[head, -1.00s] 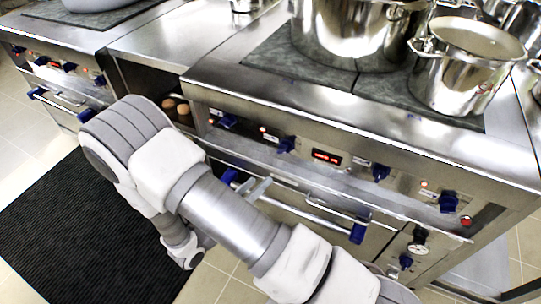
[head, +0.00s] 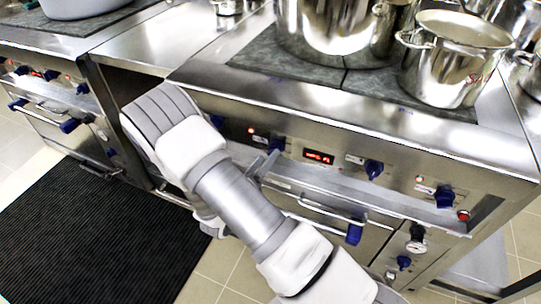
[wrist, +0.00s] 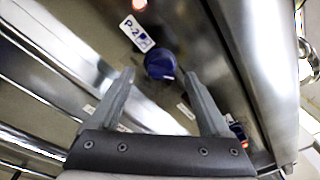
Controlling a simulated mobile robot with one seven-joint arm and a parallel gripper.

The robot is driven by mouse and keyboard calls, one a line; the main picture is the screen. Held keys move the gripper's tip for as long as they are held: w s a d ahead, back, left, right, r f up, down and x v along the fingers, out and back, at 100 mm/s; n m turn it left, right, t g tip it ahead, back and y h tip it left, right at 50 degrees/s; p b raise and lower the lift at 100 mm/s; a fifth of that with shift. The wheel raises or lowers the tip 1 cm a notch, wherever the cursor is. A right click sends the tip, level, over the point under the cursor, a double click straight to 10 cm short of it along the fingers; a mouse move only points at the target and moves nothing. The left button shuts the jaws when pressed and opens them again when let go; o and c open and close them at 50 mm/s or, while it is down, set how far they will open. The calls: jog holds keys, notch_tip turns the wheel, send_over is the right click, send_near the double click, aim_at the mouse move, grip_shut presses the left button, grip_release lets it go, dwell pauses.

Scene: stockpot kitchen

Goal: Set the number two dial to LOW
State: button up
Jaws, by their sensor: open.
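The number two dial is a round dark blue knob (wrist: 160,65) on the steel front panel, beside a white "P-2" label (wrist: 137,33) in the wrist view. It also shows in the head view (head: 277,145), left of the red display. My gripper (wrist: 159,74) is open and empty. Its two grey fingers point at the panel, with the knob between and just beyond the fingertips. In the head view the fingers (head: 263,163) are just below and left of the knob. Whether they touch it, and which setting it points to, I cannot tell.
More blue dials (head: 374,169) (head: 445,197) and a red display (head: 318,157) line the panel. An oven handle bar (head: 320,212) runs below. Large steel pots (head: 455,60) stand on the cooktop above. A black mat (head: 95,235) lies on the floor at left.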

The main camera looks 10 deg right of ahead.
aim_at(270, 153)
jog(key=shift+x, duration=1.75)
grip_shut()
jog(key=shift+m, duration=0.3)
jog(key=m, duration=0.4)
jog(key=shift+s+y, duration=0.1)
jog(key=shift+y, duration=0.2)
jog(key=m, duration=0.5)
jog(key=shift+d+r+m+y, duration=0.1)
jog(key=shift+m+y, duration=0.2)
jog(key=shift+y, duration=0.1)
